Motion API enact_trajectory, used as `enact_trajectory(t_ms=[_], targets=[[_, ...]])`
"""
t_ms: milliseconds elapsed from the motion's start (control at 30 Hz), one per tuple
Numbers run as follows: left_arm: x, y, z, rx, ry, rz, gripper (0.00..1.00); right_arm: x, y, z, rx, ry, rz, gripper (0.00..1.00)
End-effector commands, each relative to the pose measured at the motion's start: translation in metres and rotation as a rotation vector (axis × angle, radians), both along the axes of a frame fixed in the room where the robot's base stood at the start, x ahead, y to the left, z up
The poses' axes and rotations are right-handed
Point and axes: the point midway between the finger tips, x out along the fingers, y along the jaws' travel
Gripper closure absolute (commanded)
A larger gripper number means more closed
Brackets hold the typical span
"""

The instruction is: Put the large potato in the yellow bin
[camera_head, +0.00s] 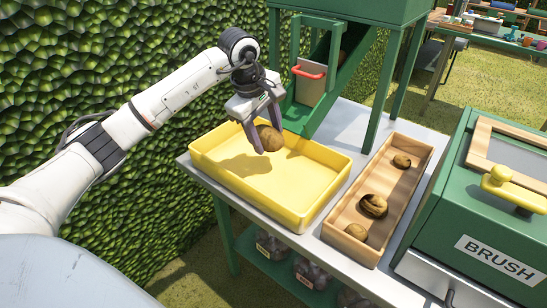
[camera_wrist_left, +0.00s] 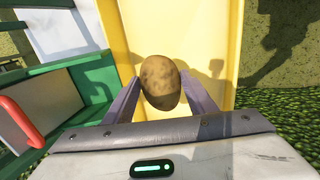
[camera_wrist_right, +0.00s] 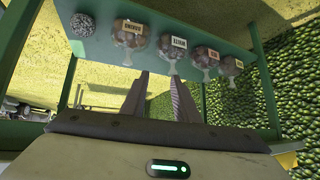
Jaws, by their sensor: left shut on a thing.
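The large potato (camera_head: 270,138) is brown and is held between the fingers of my left gripper (camera_head: 258,138). The yellow bin (camera_head: 316,205) is a shallow tray on the metal table, and the potato is above its inside near the back. In the left wrist view the potato (camera_wrist_left: 160,82) sits between the two fingertips, with the yellow bin floor (camera_wrist_left: 205,50) behind it. My right gripper (camera_wrist_right: 160,98) shows only in the right wrist view, with its fingers apart and nothing between them.
A wooden tray (camera_head: 340,212) with several potatoes stands right of the bin. A green chute (camera_head: 322,110) with a red-handled gate (camera_head: 310,72) is behind it. The green BRUSH machine (camera_head: 499,258) is at right. Labelled bags (camera_wrist_right: 170,44) sit on a lower shelf (camera_wrist_right: 228,100). A hedge (camera_head: 110,60) stands left.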

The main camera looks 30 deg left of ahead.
Motion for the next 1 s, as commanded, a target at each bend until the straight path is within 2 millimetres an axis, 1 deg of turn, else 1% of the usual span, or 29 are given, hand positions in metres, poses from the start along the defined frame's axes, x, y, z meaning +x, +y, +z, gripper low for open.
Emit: enact_trajectory(t_ms=[33,100,333,533,600,800,933,967,1000], targets=[[-0.001,-0.001,-0.012,-0.002,0.002,-0.001,0.78,-0.005,0.000,-0.004,0.000,0.012,0.000,0.72],[0.000,-0.001,-0.023,-0.002,0.001,-0.002,0.78,-0.009,0.000,-0.008,0.000,0.022,0.000,0.72],[0.000,-0.001,-0.042,-0.001,-0.002,-0.003,0.78,-0.011,0.000,-0.009,0.001,0.025,0.000,0.72],[0.000,-0.001,-0.069,-0.002,0.000,-0.002,0.78,-0.010,0.000,-0.010,0.001,0.023,0.000,0.72],[0.000,-0.001,-0.073,-0.001,-0.003,-0.002,0.78,-0.009,0.000,-0.009,0.001,0.021,0.000,0.72],[0.001,0.000,-0.072,0.000,-0.004,-0.002,0.78,-0.004,0.000,-0.006,0.001,0.011,0.000,0.72],[0.001,0.000,-0.077,0.000,-0.003,-0.002,0.78,-0.003,0.000,-0.009,0.002,0.009,0.000,0.72],[0.000,0.000,-0.076,0.000,-0.002,-0.002,0.44,-0.003,0.000,-0.007,0.002,0.009,0.000,0.72],[0.000,0.000,-0.076,0.000,-0.002,-0.002,0.37,-0.003,0.000,-0.007,0.001,0.008,0.001,0.72]])
